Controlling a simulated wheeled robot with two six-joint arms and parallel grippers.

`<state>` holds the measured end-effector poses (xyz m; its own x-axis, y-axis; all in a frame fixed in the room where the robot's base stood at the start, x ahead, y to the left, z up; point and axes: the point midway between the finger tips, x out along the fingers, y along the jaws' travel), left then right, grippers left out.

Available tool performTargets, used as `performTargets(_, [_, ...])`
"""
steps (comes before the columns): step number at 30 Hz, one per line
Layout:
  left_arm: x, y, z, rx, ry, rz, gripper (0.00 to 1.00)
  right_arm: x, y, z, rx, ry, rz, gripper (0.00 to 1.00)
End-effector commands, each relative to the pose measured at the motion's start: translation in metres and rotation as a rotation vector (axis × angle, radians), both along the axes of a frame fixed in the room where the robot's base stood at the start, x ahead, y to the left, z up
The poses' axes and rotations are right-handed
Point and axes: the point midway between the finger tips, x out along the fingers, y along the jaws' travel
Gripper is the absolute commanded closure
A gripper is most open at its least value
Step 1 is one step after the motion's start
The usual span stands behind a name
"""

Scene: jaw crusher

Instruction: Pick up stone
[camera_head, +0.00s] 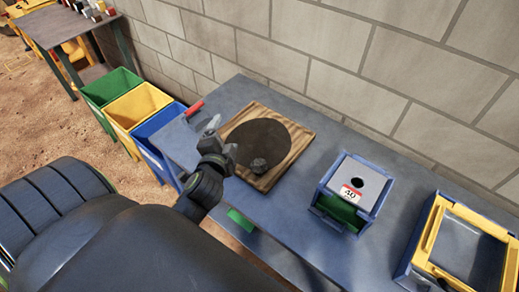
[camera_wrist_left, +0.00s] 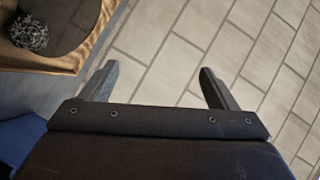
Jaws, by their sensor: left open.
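The stone (camera_head: 259,165) is a small grey rough lump lying on the dark round plate (camera_head: 262,138) near its front edge. The plate lies on a square wooden board (camera_head: 303,139) on the table. My left gripper (camera_head: 222,137) is at the left side of the board, left of the stone and apart from it. In the left wrist view the gripper (camera_wrist_left: 158,70) is open with nothing between its fingers. The stone (camera_wrist_left: 29,33) shows there at the top left, outside the fingers. My right gripper is not in view.
A blue box with a round hole and label (camera_head: 362,186) stands right of the board. A yellow-framed tray (camera_head: 468,250) is farther right. A red-handled tool (camera_head: 194,108) lies at the table's left. Green, yellow and blue bins (camera_head: 110,88) stand beyond. A block wall (camera_head: 310,55) runs behind.

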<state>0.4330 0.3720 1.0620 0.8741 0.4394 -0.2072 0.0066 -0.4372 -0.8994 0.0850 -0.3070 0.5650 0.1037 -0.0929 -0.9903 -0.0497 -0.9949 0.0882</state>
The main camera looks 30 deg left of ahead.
Motion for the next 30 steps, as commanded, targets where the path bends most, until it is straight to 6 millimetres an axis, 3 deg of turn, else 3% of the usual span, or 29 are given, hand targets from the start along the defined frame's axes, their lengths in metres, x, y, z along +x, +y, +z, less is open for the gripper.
performTargets(1, [0.017, -0.005, 0.028, 0.142, -0.067, -0.058, 0.18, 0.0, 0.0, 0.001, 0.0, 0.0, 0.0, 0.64])
performTargets(6, [0.057, -0.042, 0.097, 0.639, -0.23, -0.243, 0.18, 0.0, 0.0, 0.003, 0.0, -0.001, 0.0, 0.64])
performTargets(9, [0.074, -0.073, 0.12, 0.93, -0.3, -0.351, 0.18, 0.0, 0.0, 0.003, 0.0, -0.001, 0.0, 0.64])
performTargets(13, [0.092, -0.117, 0.13, 1.304, -0.366, -0.495, 0.18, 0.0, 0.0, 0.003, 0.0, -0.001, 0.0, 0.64])
performTargets(17, [0.106, -0.158, 0.12, 1.667, -0.408, -0.654, 0.18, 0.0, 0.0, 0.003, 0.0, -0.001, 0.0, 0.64])
performTargets(22, [0.121, -0.193, 0.081, 2.113, -0.429, -0.9, 0.18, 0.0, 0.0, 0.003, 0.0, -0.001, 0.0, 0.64])
performTargets(26, [0.13, -0.2, 0.041, 2.418, -0.421, -1.131, 0.18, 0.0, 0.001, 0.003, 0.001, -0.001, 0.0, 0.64])
performTargets(30, [0.135, -0.186, -0.002, 2.689, -0.386, -1.435, 0.18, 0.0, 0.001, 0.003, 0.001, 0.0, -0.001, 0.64])
